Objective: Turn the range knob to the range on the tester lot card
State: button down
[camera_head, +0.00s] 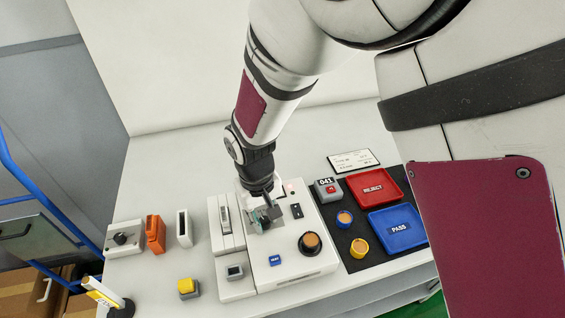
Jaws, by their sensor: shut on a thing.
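The white tester (284,264) stands on the table in the middle of the view. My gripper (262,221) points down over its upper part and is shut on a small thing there. That thing sits where a knob on the tester's face could be, but my fingers hide most of it. I take it for the range knob; its pointer and scale cannot be read. The lot card (351,160), white with small print, lies at the back right; its text is too small to read.
A black mat (354,265) holds a red REJECT tray (374,174), a blue PASS tray (391,237), a grey block marked 041 (327,186) and two orange-topped parts. A round black fixture (309,244) is on the tester. Left are a knobbed box (123,239) and a yellow button (187,286).

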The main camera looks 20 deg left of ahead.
aim_at(261, 220)
jog(key=shift+m+p, duration=1.25)
jog(key=shift+m, duration=0.95)
jog(key=c, duration=1.3)
grip_release()
jog(key=shift+a, duration=0.1)
jog(key=shift+c, duration=0.2)
notch_tip(261, 220, up, 12)
jog(key=shift+a, duration=0.25)
jog(key=shift+s, duration=0.1)
